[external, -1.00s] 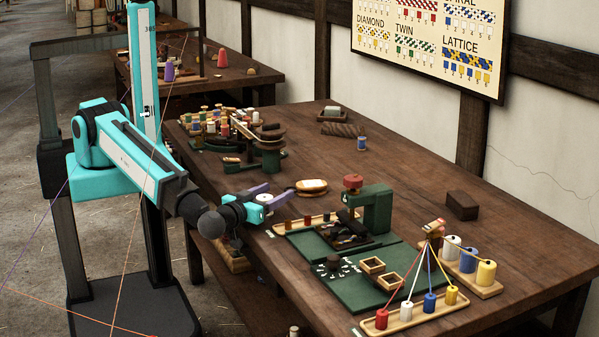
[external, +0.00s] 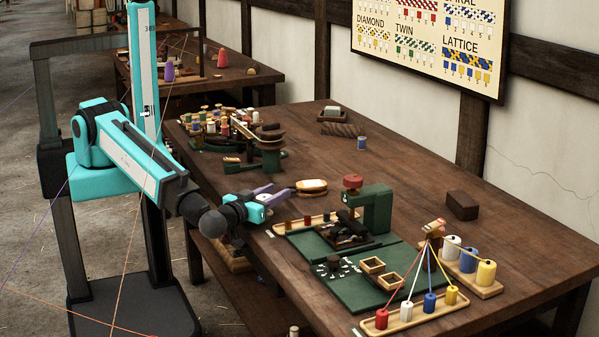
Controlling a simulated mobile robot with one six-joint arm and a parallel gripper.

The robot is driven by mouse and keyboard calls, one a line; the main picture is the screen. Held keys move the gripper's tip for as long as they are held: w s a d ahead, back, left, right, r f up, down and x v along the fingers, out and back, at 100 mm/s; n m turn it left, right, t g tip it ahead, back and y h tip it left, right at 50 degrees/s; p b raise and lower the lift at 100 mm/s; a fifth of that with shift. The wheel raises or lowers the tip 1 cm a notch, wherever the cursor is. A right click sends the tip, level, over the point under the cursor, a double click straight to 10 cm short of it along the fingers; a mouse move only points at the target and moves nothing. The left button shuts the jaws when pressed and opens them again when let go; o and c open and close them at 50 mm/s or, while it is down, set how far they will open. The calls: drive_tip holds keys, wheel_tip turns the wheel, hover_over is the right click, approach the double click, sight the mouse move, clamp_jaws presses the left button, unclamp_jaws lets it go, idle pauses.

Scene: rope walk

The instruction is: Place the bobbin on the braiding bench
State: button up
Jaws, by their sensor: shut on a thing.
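My gripper (external: 280,192), with purple fingers, is over the near left edge of the braiding bench (external: 410,185), a long dark wooden table. It points right, towards the bench's middle, close to the tan oval piece. The gripper is shut on the bobbin, which is small and mostly hidden by the fingers and wrist at this distance. I cannot tell whether it touches the bench top.
A green braiding press (external: 377,210) stands on a green mat (external: 365,290) right of my gripper. A long wooden tray (external: 315,222) with small pegs lies in front. A tan oval piece (external: 312,186) lies close by.

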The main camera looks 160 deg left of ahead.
drive_tip(key=shift+r, duration=0.15)
wheel_tip(320, 180, up, 10)
drive_tip(key=b, duration=0.1)
drive_tip(key=shift+b, duration=0.35)
idle(0.5)
drive_tip(key=shift+w+d, duration=0.1)
idle(0.8)
drive_tip(key=w+d+f+m+t, duration=0.2)
drive_tip(key=w+d+m+t, duration=0.2)
drive_tip(key=d, duration=1)
drive_tip(key=w+d+f+m+t, duration=0.3)
drive_tip(key=w+d+t, duration=0.6)
drive_tip(key=w+d, duration=0.4)
drive_tip(key=w+d+f+m+t+h, duration=0.1)
drive_tip(key=w+d+m+t, duration=0.5)
drive_tip(key=d, duration=1)
drive_tip(key=w+f, duration=0.1)
drive_tip(key=w, duration=0.2)
drive_tip(key=shift+d+f, duration=0.25)
drive_tip(key=shift+s, duration=0.1)
